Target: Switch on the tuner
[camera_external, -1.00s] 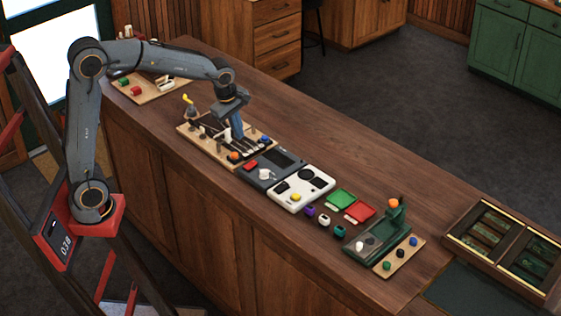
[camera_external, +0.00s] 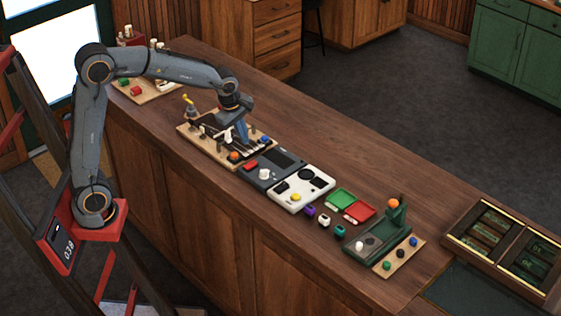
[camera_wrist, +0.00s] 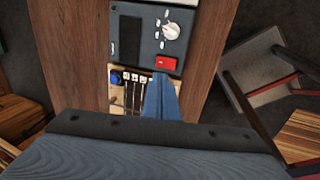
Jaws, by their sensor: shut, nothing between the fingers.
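A dark grey box (camera_external: 284,161), which I take to be the tuner, lies on the counter with a dark screen, a red switch (camera_external: 250,166) and a white knob (camera_external: 264,174). The wrist view shows the box (camera_wrist: 146,20) with its screen at left, the white knob (camera_wrist: 171,32) at upper right and the red switch (camera_wrist: 166,62) near its lower edge. My gripper (camera_external: 242,139) is shut and empty, over the wooden board beside the box. In the wrist view my gripper's blue fingers (camera_wrist: 160,79) point up just below the red switch; I cannot tell if they touch it.
The wooden board (camera_external: 199,143) carries strings, pegs, and orange and blue knobs. A white device (camera_external: 317,193) with a yellow knob sits right of the grey box. Green (camera_external: 342,198) and red (camera_external: 360,211) trays and a green fixture (camera_external: 372,245) stand farther right.

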